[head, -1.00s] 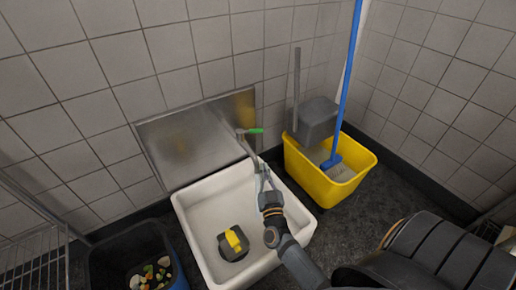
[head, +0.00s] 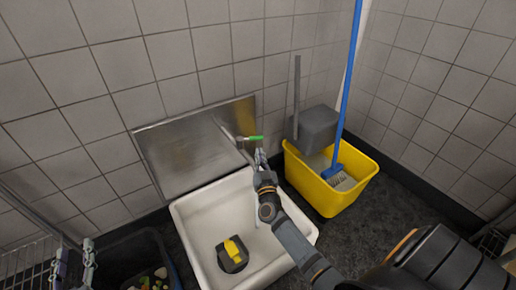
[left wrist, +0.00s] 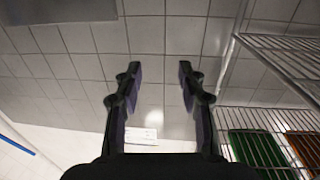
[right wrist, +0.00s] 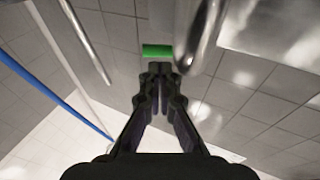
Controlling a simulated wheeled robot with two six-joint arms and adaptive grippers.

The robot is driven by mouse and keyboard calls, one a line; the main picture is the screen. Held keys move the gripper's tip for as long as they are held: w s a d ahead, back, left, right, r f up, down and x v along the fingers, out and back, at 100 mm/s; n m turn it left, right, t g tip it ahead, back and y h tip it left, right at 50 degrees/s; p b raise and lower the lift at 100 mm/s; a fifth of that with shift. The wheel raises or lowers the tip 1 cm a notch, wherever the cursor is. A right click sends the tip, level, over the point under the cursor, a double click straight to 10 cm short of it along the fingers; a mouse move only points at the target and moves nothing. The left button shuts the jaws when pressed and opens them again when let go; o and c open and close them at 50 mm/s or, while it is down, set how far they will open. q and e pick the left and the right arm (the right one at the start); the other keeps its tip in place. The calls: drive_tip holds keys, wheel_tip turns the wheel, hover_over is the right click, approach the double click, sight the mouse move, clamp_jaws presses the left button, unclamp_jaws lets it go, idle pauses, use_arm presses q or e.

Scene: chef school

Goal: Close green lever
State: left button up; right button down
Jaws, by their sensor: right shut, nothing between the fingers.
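The green lever (head: 253,138) sits on the tap on the wall above the white sink (head: 190,229). In the right wrist view the green lever (right wrist: 158,51) shows just past my fingertips, beside the shiny metal pipe of the tap (right wrist: 203,35). My right gripper (head: 261,157) is shut and empty, just below the lever; its fingers also show in the right wrist view (right wrist: 160,68). I cannot tell whether they touch the lever. My left gripper (head: 75,262) is at the lower left of the head view. It is open and empty in the left wrist view (left wrist: 160,72).
A yellow mop bucket (head: 322,196) with a blue-handled brush (head: 345,100) stands right of the sink. A metal splash plate (head: 180,155) is on the wall. A yellow-and-dark object (head: 233,252) lies in the sink. A wire rack (left wrist: 285,70) stands near my left gripper.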

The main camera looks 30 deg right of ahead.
sight(250, 140)
use_arm(q)
wheel_tip(250, 140, up, 14)
drive_tip(key=s+t+b, duration=0.1)
drive_tip(key=t, duration=0.5)
drive_tip(key=shift+s+f+m+h, duration=0.15)
drive_tip(key=shift+s+m+h, duration=0.15)
drive_tip(key=shift+s+h, duration=0.1)
use_arm(e)
drive_tip(key=shift+x, duration=2.15)
use_arm(q)
drive_tip(key=shift+t, duration=0.3)
